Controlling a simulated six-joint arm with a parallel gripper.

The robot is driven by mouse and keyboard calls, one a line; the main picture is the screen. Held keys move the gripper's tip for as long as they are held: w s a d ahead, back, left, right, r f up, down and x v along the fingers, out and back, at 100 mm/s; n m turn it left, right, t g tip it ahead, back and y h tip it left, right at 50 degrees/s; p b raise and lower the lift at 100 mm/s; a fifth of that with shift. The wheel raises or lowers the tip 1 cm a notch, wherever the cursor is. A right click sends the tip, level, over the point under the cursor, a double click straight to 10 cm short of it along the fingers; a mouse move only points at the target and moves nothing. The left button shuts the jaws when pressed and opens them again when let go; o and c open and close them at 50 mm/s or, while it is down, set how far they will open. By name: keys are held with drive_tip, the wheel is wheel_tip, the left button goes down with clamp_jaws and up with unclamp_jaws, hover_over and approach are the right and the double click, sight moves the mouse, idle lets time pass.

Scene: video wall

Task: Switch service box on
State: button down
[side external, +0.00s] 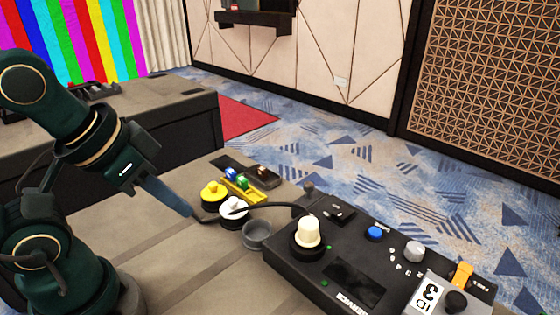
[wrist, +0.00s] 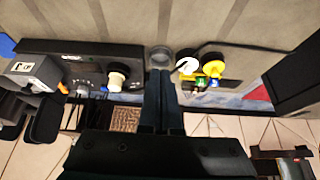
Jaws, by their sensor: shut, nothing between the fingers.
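The service box (side external: 385,265) is a black panel at the right front of the table. It carries a large cream knob (side external: 308,232), a blue button (side external: 375,233), a grey knob (side external: 414,251), an orange-yellow switch part (side external: 462,273) and a black knob (side external: 455,301). A dark screen (side external: 355,282) and small green spots lie near the cream knob. In the wrist view the service box (wrist: 50,47) is upside down on the left, with the cream knob (wrist: 117,76) near my fingers. My gripper (side external: 190,212) is shut and empty, left of the box and apart from it.
A grey open cup (side external: 257,235) stands beside the box. A white round part (side external: 233,209), a yellow round part (side external: 213,194) and a yellow block with coloured pieces (side external: 241,186) sit left of it. A black cable (side external: 275,206) runs to the box. The table's front left is clear.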

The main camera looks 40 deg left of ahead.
idle(0.4)
drive_tip(key=w+a+r+n+t+y, duration=0.1)
drive_tip(key=w+r+n+t, duration=0.1)
drive_tip(key=w+r+n, duration=0.55)
drive_tip(key=n, duration=0.4)
hover_over(339, 217)
drive_tip(key=w, duration=0.1)
wheel_tip(339, 217, down, 7)
drive_tip(key=shift+w+r+y, duration=0.15)
drive_tip(key=shift+w+y, duration=0.05)
drive_tip(key=shift+y, duration=0.2)
drive_tip(key=shift+s+f, duration=0.25)
drive_tip(key=shift+f, duration=1.2)
drive_tip(key=shift+s+f, duration=0.2)
drive_tip(key=shift+f, duration=1.25)
drive_tip(key=shift+s+f, duration=0.25)
drive_tip(key=shift+f, duration=1.2)
